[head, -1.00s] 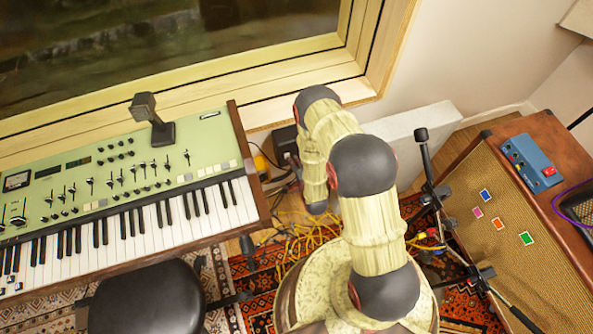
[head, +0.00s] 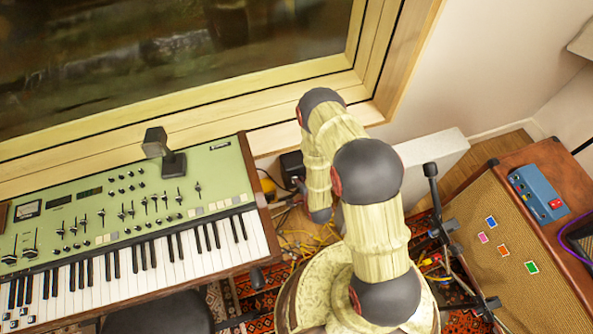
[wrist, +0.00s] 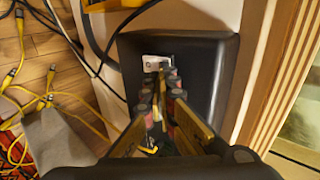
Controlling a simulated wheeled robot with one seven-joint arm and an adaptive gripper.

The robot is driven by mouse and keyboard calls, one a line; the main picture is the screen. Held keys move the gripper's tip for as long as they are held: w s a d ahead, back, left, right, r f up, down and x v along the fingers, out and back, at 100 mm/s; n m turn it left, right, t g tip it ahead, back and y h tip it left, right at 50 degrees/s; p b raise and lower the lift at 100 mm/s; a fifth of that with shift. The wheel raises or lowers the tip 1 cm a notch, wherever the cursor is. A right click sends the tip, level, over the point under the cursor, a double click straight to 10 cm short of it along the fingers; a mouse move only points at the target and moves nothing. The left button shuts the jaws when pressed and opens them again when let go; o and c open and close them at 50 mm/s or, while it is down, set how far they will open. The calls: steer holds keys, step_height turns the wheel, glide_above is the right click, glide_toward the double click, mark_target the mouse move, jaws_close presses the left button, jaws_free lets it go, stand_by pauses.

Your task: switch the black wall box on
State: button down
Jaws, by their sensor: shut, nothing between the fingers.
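The black wall box (wrist: 212,75) fills the middle of the wrist view, with a small pale metal switch plate (wrist: 152,62) on its face. My gripper (wrist: 165,78) is shut and empty, its fingertips right in front of the plate. The fingers hide the plate's lower part and the switch lever, so its position cannot be read. I cannot tell whether the tips touch it. In the head view the black box (head: 291,166) sits low on the wall under the window, left of my arm; my gripper is mostly hidden there behind my arm.
Black and yellow cables (wrist: 45,98) run beside the box and over the floor. A green keyboard (head: 130,205) stands at left, a microphone stand (head: 436,205) and an amplifier (head: 520,245) at right. A wooden trim (wrist: 268,70) lies right of the box.

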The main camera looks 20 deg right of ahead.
steer(key=shift+s+r+p, duration=0.15)
steer(key=shift+r+p, duration=0.35)
steer(key=shift+r, duration=0.3)
